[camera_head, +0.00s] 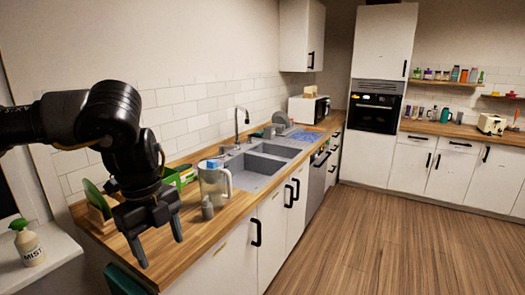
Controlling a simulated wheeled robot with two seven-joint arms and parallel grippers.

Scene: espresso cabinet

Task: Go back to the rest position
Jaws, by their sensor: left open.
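My left arm comes in from the left, and my left gripper (157,246) points down over the near end of the wooden counter (207,231). Its two fingers are spread apart, with nothing between them. My right gripper is not in view. No espresso machine is clearly visible; part of the counter behind my left arm is hidden.
A spray bottle (28,245) stands on the sill at left. The double sink (262,160) lies beyond. The wooden floor (390,245) is clear.

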